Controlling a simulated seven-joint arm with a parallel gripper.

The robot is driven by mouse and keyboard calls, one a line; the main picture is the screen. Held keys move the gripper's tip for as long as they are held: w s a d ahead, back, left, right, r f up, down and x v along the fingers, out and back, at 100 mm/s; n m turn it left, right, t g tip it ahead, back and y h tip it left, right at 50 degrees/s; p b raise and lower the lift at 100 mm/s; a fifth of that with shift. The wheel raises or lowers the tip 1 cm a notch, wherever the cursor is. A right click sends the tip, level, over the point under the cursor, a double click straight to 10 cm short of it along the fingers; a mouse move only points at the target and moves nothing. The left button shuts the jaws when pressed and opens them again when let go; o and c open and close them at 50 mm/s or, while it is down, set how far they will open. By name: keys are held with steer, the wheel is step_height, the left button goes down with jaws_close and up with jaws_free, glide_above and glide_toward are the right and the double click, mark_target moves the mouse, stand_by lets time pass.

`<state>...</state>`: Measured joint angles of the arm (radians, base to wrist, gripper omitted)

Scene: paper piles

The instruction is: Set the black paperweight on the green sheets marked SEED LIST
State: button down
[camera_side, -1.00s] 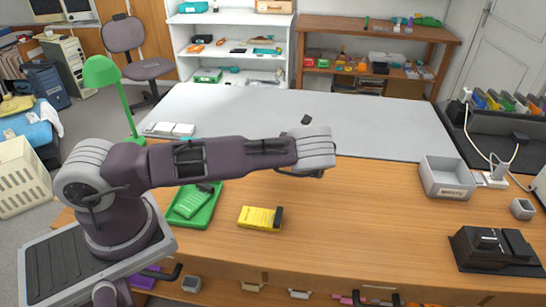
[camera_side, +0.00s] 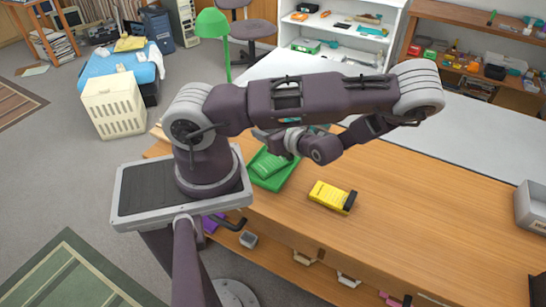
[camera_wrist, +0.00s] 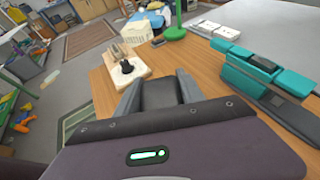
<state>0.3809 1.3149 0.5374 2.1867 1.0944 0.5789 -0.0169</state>
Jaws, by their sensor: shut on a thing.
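In the wrist view my gripper (camera_wrist: 158,88) has its two grey fingers closed on a dark block, which I take for the black paperweight (camera_wrist: 160,97). The block is held above the wooden desk. In the side view the green sheets (camera_side: 271,164) lie in a green tray (camera_side: 266,184) by the desk's near left edge. My bent forearm and wrist hang over and behind the tray, and my gripper's tips are hidden there. The sheets' marking is too small to read. They do not show in the wrist view.
Yellow sheets (camera_side: 327,195) with a dark block at one end lie right of the tray. In the wrist view a wooden block (camera_wrist: 121,72) with a black knob and a teal device (camera_wrist: 252,75) stand nearby. The desk's middle is clear.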

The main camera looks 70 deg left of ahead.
mark_target(263, 163)
steer(key=shift+s+d+f+n+g, duration=0.15)
steer(key=shift+s+f+g, duration=0.1)
steer(key=shift+s, duration=0.25)
steer(key=shift+s+d+f+n+g, duration=0.15)
steer(key=shift+s+f, duration=0.1)
steer(key=shift+s, duration=0.2)
step_height(263, 163, down, 8)
steer(key=shift+f, duration=0.25)
steer(key=c, duration=0.7)
jaws_free()
steer(key=shift+f, duration=0.15)
